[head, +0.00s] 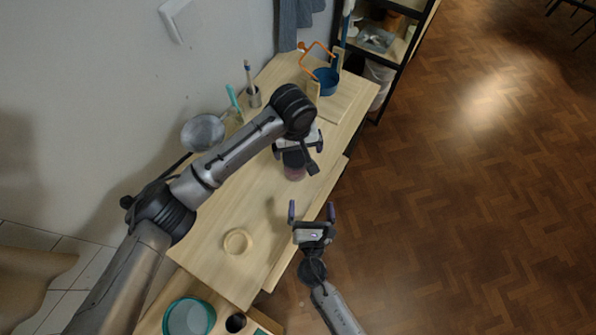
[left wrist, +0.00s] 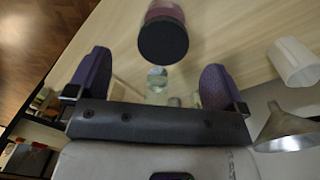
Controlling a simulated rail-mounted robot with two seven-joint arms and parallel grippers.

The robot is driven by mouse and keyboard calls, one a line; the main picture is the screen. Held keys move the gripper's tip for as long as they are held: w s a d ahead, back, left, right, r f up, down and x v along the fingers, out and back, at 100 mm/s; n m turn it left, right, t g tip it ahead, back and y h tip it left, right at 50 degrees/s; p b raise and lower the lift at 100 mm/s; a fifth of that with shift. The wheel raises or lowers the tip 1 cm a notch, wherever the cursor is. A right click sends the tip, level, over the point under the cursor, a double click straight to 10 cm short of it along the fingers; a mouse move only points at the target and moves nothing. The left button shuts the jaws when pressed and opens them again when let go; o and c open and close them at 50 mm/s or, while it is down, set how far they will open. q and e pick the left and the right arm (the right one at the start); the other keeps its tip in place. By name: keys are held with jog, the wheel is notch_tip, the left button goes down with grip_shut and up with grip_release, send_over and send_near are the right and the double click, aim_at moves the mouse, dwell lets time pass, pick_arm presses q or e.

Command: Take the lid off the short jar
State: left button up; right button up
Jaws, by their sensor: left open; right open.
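A mauve jar (head: 295,173) with a dark round lid stands on the wooden bench, below my left gripper in the head view. In the left wrist view the dark lid (left wrist: 163,41) faces the camera and the mauve jar body (left wrist: 165,10) shows behind it. My left gripper (head: 298,146) is open and empty; its purple fingers also show in the left wrist view (left wrist: 155,82), with the lid beyond them and apart from them. My right gripper (head: 311,210) is open and empty near the bench's front edge. My left gripper partly hides the jar in the head view.
A shallow round tan dish (head: 238,241) lies on the bench (head: 215,219). A metal funnel (head: 202,132) is by the wall. A blue pot (head: 326,82) stands at the back. A white cup (left wrist: 294,62) and a clear glass vessel (left wrist: 157,80) show in the left wrist view.

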aim_at(296, 166)
pick_arm(q)
jog(key=shift+w+a+r+n+b, duration=0.1)
jog(key=shift+w+a+n+b, duration=0.1)
jog(key=shift+w, duration=0.2)
jog(key=shift+w+a+n+b, duration=0.1)
jog(key=shift+w+b, duration=0.05)
jog(key=shift+w, duration=0.25)
pick_arm(e)
jog(key=a+f+n, duration=0.1)
jog(key=a+n+y, duration=0.1)
jog(key=shift+a+f+n+y, duration=0.2)
jog(key=shift+f+n+y, duration=0.1)
jog(key=shift+f+n, duration=0.1)
pick_arm(q)
jog(key=shift+w+y, duration=0.15)
jog(key=shift+y, duration=0.15)
pick_arm(e)
jog(key=shift+w+a, duration=0.2)
jog(key=shift+w, duration=0.05)
pick_arm(q)
jog(key=shift+r, duration=0.1)
pick_arm(e)
jog(key=shift+n, duration=0.3)
jog(key=w, duration=0.9)
jog(key=w+a, duration=0.1)
jog(key=w, duration=0.3)
jog(key=shift+w+a, duration=0.1)
jog(key=shift+w, duration=0.05)
